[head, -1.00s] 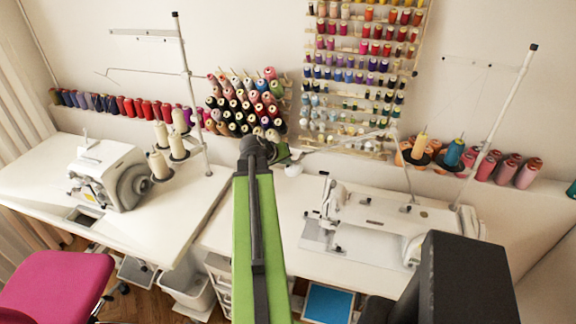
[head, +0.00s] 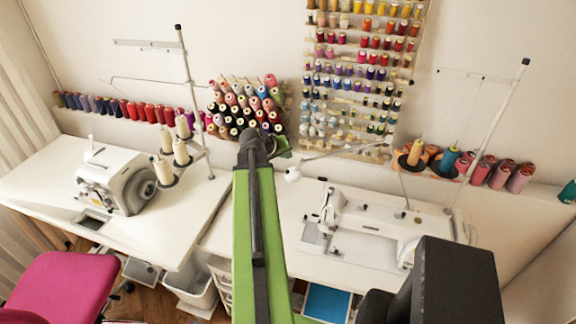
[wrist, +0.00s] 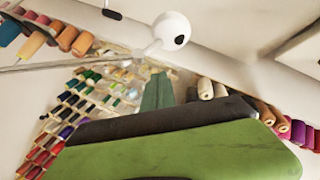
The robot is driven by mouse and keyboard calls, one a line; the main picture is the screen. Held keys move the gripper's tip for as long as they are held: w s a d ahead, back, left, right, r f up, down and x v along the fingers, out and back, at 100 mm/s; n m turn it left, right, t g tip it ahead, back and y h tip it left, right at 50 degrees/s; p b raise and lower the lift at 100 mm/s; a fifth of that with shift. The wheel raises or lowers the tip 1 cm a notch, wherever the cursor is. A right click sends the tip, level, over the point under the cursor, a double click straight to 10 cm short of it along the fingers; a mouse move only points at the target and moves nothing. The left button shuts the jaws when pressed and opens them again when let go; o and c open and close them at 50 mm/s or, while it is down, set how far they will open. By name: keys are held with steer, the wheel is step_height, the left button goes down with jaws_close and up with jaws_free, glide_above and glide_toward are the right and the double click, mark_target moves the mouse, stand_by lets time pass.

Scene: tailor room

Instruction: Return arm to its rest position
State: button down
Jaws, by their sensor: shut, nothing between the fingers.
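My green arm (head: 254,230) rises up the middle of the head view to a dark joint (head: 255,145). Only a small green part beyond that joint shows there, and the rest is hidden. In the wrist view my gripper (wrist: 157,90) shows as a narrow green tip above a dark edge and a broad green body. It is shut and empty, with thread spools and the wall behind it.
A white lamp head (head: 292,174) hangs close to the dark joint; it also shows in the wrist view (wrist: 172,32). A white sewing machine (head: 375,225) stands right, another machine (head: 117,180) left. Thread racks (head: 345,100) line the wall. A pink chair (head: 62,285) is lower left.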

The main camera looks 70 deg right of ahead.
steer(key=shift+r, duration=0.2)
stand_by(0.3)
steer(key=w+a+f+n+t, duration=0.1)
steer(key=w+a+n+t, duration=0.1)
steer(key=w+a, duration=0.65)
steer(key=w+a+n+t+b, duration=0.15)
steer(key=w+a, duration=0.35)
steer(key=w, duration=0.6)
steer(key=w+a+f+n+t, duration=0.1)
steer(key=w+a+n, duration=0.1)
steer(key=w+a, duration=0.55)
steer(key=w+a+f+n+y, duration=0.2)
steer(key=w+a, duration=0.2)
steer(key=a, duration=0.7)
steer(key=w+a+f+n+t+y, duration=0.1)
steer(key=w+a, duration=0.3)
steer(key=a, duration=0.7)
steer(key=w+a+f+n+y, duration=0.2)
steer(key=w+a, duration=0.2)
steer(key=a, duration=0.6)
steer(key=s+a+f+g+y, duration=0.1)
steer(key=s+a+y, duration=0.1)
steer(key=s+a, duration=0.2)
steer(key=s+a+f+n+g+y, duration=0.1)
steer(key=s+a, duration=0.3)
steer(key=a, duration=0.5)
steer(key=shift+a+g+y, duration=0.2)
steer(key=shift+g+y, duration=0.2)
steer(key=shift+g, duration=0.15)
